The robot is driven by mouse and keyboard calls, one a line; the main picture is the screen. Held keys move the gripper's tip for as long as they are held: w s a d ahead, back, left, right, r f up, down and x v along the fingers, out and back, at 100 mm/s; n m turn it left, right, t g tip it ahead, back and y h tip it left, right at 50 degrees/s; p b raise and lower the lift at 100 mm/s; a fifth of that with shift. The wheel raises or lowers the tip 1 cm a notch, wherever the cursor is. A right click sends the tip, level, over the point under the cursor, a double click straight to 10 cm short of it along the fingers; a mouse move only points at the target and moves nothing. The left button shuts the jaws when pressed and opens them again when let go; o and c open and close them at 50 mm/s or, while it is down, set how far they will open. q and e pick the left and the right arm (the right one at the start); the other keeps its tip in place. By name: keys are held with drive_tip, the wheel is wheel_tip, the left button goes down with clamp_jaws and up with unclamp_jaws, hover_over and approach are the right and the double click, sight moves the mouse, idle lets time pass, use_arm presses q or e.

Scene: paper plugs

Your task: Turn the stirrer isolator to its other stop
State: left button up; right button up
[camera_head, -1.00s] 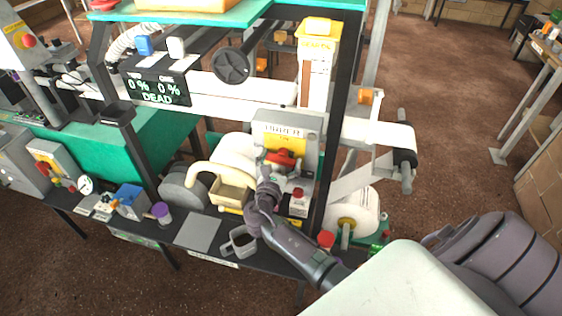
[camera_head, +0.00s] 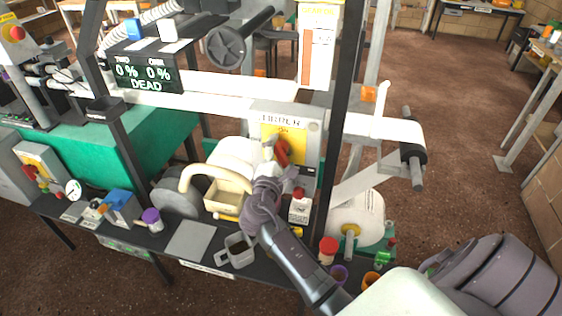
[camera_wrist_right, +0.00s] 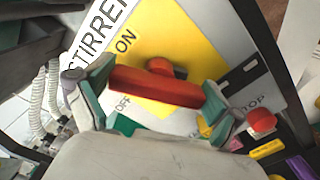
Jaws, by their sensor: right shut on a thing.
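The stirrer isolator is a grey box with a yellow plate (camera_head: 270,131) and a red handle (camera_head: 283,153), on the frame in the head view. In the right wrist view its yellow plate (camera_wrist_right: 185,35) carries the words ON and OFF, and the red handle (camera_wrist_right: 155,88) lies across it, slightly tilted in that view. My right gripper (camera_head: 276,155) is shut on the handle. In the wrist view its green-padded fingertips (camera_wrist_right: 152,92) sit at the handle's two ends. My left gripper is not in view.
A red stop button (camera_wrist_right: 261,120) is close to the right finger in the wrist view. Below the isolator are a cream bin (camera_head: 226,197), a grey mug (camera_head: 238,250) and a red-lidded jar (camera_head: 328,250). A dark frame post (camera_head: 335,130) stands just right of the isolator.

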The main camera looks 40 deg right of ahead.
drive_tip(key=m+b, duration=0.4)
drive_tip(key=shift+f, duration=0.35)
drive_tip(key=shift+m+b, duration=0.45)
drive_tip(key=shift+m, duration=0.15)
drive_tip(key=shift+r, duration=0.1)
drive_tip(key=o, duration=0.8)
drive_tip(key=shift+r, duration=0.1)
drive_tip(key=v, duration=0.7)
drive_tip(key=shift+s+a, duration=0.2)
drive_tip(key=shift+s, duration=0.05)
